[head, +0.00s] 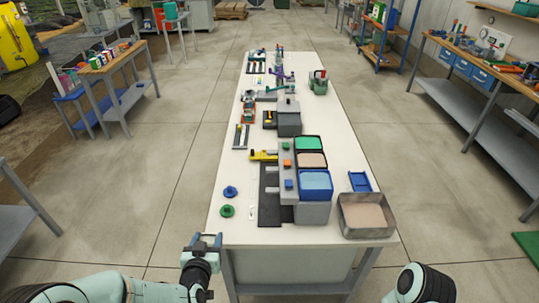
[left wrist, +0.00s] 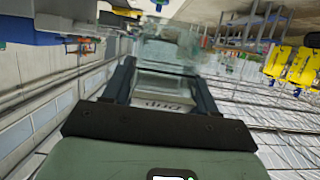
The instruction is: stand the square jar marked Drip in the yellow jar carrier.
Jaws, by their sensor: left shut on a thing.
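My left gripper (head: 206,241) is at the near left corner of the long white table, just outside its edge. In the left wrist view its two dark fingers (left wrist: 163,92) are shut on a clear square jar (left wrist: 165,82). The jar's pale label reads Drip, upside down in that view. In the head view the jar is too small to make out clearly. A small yellow piece (head: 263,156) lies on the table left of the grey block; I cannot tell whether it is the jar carrier. My right gripper is not in view; only part of my right arm shows.
The long white table (head: 230,174) bears a grey unit with green, beige and blue bins (head: 316,180), a metal tray (head: 367,215), a blue knob (head: 230,192) and a green knob (head: 227,211). Benches stand left and right.

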